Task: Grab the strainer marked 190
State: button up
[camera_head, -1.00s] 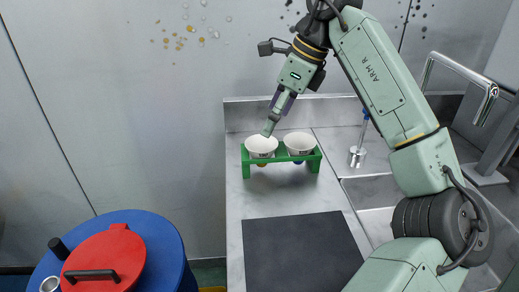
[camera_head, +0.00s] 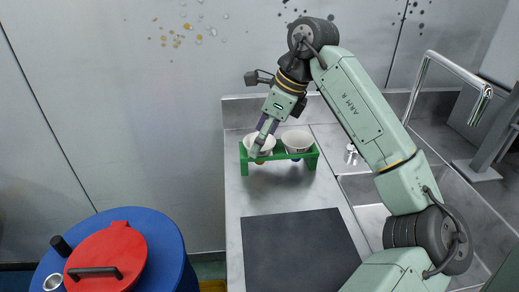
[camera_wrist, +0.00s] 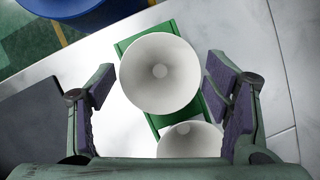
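Two white cone-shaped strainers sit in a green rack on the metal counter. The left strainer (camera_head: 262,141) is directly below and partly behind my gripper (camera_head: 257,147); the right strainer (camera_head: 297,141) stands beside it. In the wrist view the nearer strainer (camera_wrist: 160,74) lies centred between my two purple-padded fingers, and the other strainer (camera_wrist: 190,140) shows below it, partly cut off by my gripper body. My gripper (camera_wrist: 162,100) is open, with a gap between each finger and the strainer. The green rack (camera_head: 278,156) holds both. I cannot read any number on either strainer.
A dark mat (camera_head: 302,248) lies on the counter in front of the rack. A sink (camera_head: 375,190) and tall metal tap (camera_head: 480,103) are to the right. A blue drum (camera_head: 165,245) with a red lid (camera_head: 118,248) stands at lower left.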

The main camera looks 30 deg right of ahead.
jog(key=c, duration=0.5)
jog(key=shift+r, duration=0.1)
